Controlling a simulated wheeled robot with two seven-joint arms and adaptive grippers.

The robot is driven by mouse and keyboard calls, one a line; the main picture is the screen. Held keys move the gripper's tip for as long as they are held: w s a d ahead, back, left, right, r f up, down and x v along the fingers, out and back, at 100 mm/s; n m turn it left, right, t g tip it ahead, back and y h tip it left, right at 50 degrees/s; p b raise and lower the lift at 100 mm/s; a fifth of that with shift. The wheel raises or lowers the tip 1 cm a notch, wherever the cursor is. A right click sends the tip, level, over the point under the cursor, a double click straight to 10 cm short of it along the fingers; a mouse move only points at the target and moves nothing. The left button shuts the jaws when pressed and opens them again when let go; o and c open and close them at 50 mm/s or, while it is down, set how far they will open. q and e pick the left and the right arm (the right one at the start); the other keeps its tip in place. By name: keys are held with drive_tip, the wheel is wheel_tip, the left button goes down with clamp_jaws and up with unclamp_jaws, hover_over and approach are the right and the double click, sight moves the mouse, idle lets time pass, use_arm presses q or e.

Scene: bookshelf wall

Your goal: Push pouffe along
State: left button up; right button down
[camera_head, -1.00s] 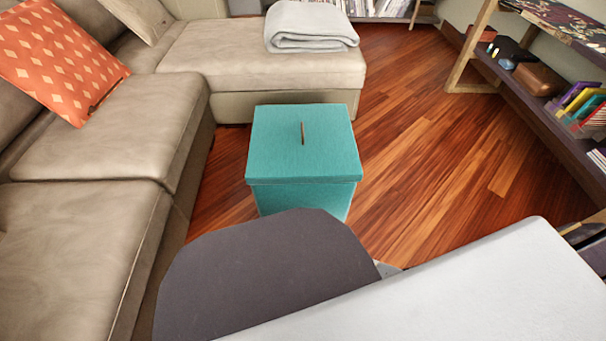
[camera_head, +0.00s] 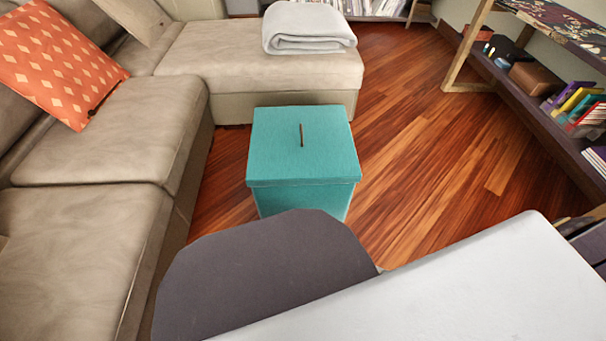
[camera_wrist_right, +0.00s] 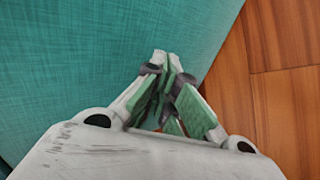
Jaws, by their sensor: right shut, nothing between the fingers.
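The pouffe (camera_head: 302,147) is a teal, fabric-covered box with a flat lid and a small brown tab on top. It stands upright on the wooden floor in the middle of the head view, in front of my body. In the right wrist view the teal side of the pouffe (camera_wrist_right: 90,50) fills the left and top. My right gripper (camera_wrist_right: 170,75) is shut and empty, its fingertips up close against that side; I cannot tell whether they touch. My left gripper is not in view. My own parts hide the pouffe's lower front in the head view.
A beige sofa (camera_head: 110,130) runs along the left, and its chaise (camera_head: 260,65) closes off the space behind the pouffe, with a folded grey blanket (camera_head: 308,27) on it. A shelf (camera_head: 530,90) stands at the right. The wooden floor (camera_head: 420,150) between is clear.

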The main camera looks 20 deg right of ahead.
drive_tip(key=shift+s+a+r+p, duration=0.2)
drive_tip(key=shift+s, duration=0.35)
drive_tip(key=shift+s+a+r+p, duration=0.15)
drive_tip(key=shift+s, duration=0.35)
